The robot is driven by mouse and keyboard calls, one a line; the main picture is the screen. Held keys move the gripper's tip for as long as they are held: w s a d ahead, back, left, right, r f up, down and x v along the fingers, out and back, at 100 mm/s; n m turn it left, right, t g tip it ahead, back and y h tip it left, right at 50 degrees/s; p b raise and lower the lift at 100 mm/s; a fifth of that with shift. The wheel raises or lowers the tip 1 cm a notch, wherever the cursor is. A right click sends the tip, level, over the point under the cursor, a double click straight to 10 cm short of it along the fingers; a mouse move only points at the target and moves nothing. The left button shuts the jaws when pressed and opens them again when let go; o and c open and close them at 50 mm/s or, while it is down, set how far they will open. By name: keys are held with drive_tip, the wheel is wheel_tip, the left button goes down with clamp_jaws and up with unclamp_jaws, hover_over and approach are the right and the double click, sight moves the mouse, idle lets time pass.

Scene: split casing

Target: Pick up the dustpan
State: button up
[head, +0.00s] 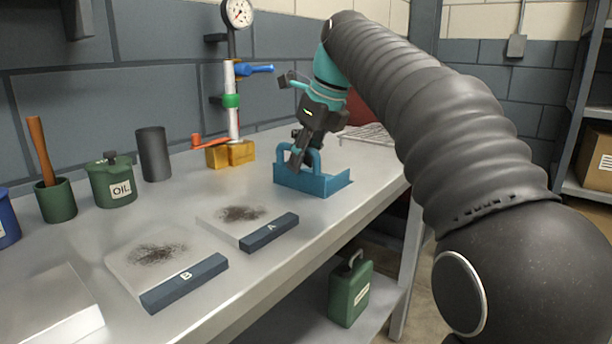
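The blue dustpan (312,182) sits on the grey bench near its right end, with a raised looped handle on top. My gripper (303,155) points down at the dustpan's handle from above, with its dark fingers beside or around it. Whether the fingers touch the handle, and whether they are open or shut, I cannot tell from this angle. The dustpan appears to rest on the bench top.
Two pale plates with dark debris, plate A (235,215) and plate B (150,260), lie at the front. An oil can (112,182), a dark cup (154,155) and a gauge post (233,105) stand behind. A wire rack (368,134) lies behind the dustpan.

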drive_tip(key=x, duration=0.3)
drive_tip(key=shift+a+f+b, duration=0.15)
drive_tip(key=shift+f+b, duration=0.1)
drive_tip(key=shift+b, duration=0.1)
clamp_jaws()
drive_tip(key=shift+w+r, duration=0.1)
drive_tip(key=shift+r, duration=0.1)
